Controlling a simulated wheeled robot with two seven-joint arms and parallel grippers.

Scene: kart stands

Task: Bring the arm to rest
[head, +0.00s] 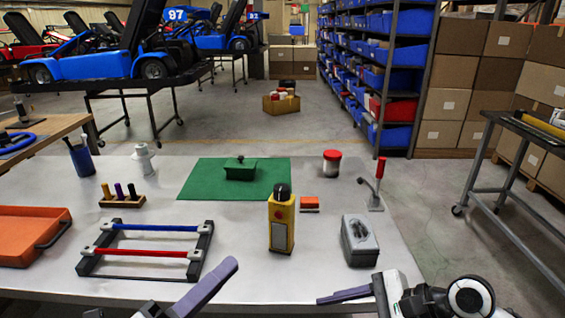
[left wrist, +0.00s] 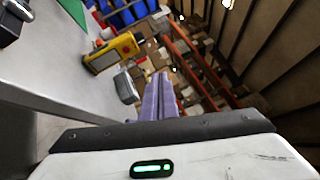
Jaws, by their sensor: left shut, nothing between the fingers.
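My left gripper (head: 228,268) reaches in from the bottom edge of the head view, its purple fingers over the front part of the table. In the left wrist view its two purple fingers (left wrist: 158,92) lie side by side, shut with nothing between them. My right gripper (head: 330,298) shows at the bottom right of the head view, pointing left near the table's front edge. Its fingers are seen edge-on, so I cannot tell how far apart they are. Part of my right arm (head: 440,300) shows beside it.
The grey table (head: 330,225) carries a rack with blue and red bars (head: 150,253), a yellow device (head: 281,222), a grey metal box (head: 359,240), an orange tray (head: 30,235) and a green mat (head: 205,180). A red-knobbed lever (head: 378,185) stands at the right edge.

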